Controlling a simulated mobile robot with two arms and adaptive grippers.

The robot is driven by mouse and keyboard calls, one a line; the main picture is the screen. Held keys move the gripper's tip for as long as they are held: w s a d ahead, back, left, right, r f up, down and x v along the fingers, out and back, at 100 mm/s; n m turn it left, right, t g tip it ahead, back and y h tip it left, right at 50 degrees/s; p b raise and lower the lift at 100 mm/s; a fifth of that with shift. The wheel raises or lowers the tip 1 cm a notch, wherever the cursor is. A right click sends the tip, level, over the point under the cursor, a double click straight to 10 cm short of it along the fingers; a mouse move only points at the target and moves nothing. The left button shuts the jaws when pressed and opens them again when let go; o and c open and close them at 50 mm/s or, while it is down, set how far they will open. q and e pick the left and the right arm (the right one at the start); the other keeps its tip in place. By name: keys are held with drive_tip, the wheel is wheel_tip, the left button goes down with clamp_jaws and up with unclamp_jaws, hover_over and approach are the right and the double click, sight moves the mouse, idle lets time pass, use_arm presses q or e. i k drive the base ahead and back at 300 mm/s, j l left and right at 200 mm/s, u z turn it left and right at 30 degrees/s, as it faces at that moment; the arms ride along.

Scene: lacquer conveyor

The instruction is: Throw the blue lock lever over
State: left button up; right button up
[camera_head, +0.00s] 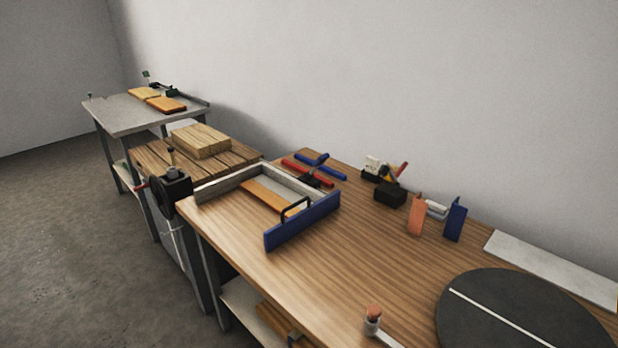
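No part is plain as the blue lock lever. Blue bars (331,172) lie beside red bars (297,165) and a dark piece at the back of the wooden bench (330,259). A blue front panel (300,222) with a black handle (295,208) closes the near side of a pale frame (222,187). An orange-brown board (266,196) lies inside the frame. A pale arm with an orange-pink knob (374,312) stands at the near edge, cut off below. Neither of my grippers shows.
A dark round turntable (520,315) with a white stripe fills the right. An orange block (416,217), a blue block (455,221) and a black box (390,195) stand at the back. A slatted table (160,160) and grey table (122,112) lie left. The bench middle is clear.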

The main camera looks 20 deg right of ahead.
sight(322, 160)
drive_tip(key=z, duration=0.35)
drive_tip(key=i+j+z, duration=0.25)
drive_tip(key=z, duration=0.25)
drive_tip(key=i+j+z, duration=0.2)
drive_tip(key=j+z, duration=0.25)
